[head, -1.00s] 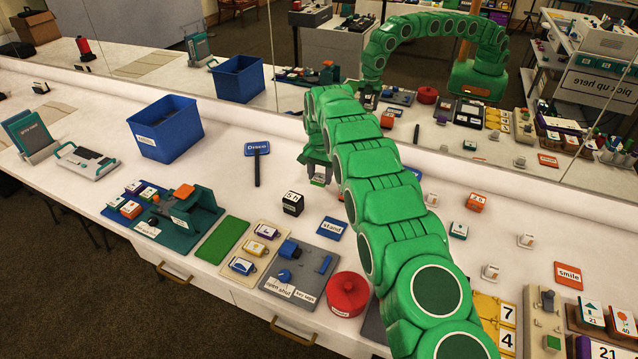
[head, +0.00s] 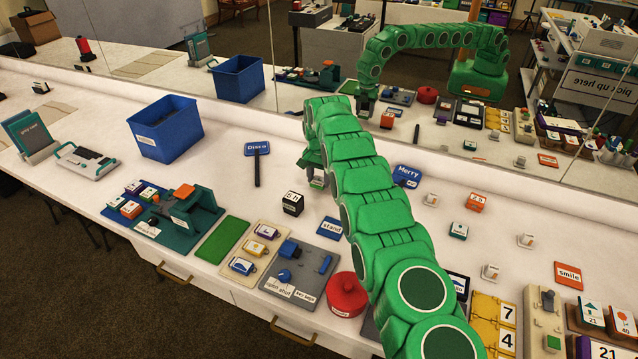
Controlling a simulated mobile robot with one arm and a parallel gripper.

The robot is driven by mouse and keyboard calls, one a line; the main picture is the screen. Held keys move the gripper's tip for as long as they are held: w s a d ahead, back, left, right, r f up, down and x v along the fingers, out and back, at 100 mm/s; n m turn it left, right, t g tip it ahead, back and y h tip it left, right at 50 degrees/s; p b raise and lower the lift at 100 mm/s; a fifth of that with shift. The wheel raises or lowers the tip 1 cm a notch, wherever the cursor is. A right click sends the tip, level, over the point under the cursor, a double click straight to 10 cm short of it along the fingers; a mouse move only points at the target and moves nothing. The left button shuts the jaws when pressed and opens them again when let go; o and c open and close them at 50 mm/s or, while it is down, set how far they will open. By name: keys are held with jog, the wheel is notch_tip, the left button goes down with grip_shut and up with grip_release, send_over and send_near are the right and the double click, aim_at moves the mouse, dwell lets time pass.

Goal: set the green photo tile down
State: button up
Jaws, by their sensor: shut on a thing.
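My gripper (head: 315,172) is in the middle of the head view, low over the white counter (head: 225,190), behind the black dice-like cube (head: 292,203). It is shut on a small pale tile with some green, the green photo tile (head: 318,184), of which only a little shows below the fingers. My green arm hides part of the gripper and the counter to its right. I cannot tell whether the tile touches the counter.
A blue "stand" card (head: 330,228) lies in front of the gripper, and a "Disco" paddle (head: 257,150) to its left. A blue bin (head: 166,128) stands further left. A red lidded pot (head: 346,295) is near the front edge. A mirror runs along the back.

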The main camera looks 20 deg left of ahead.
aim_at(319, 181)
jog(key=shift+f, duration=1.15)
jog(key=shift+f, duration=0.15)
jog(key=o, duration=1)
notch_tip(319, 181, up, 8)
jog(key=shift+f, duration=0.25)
jog(key=shift+r, duration=0.2)
jog(key=shift+d, duration=0.1)
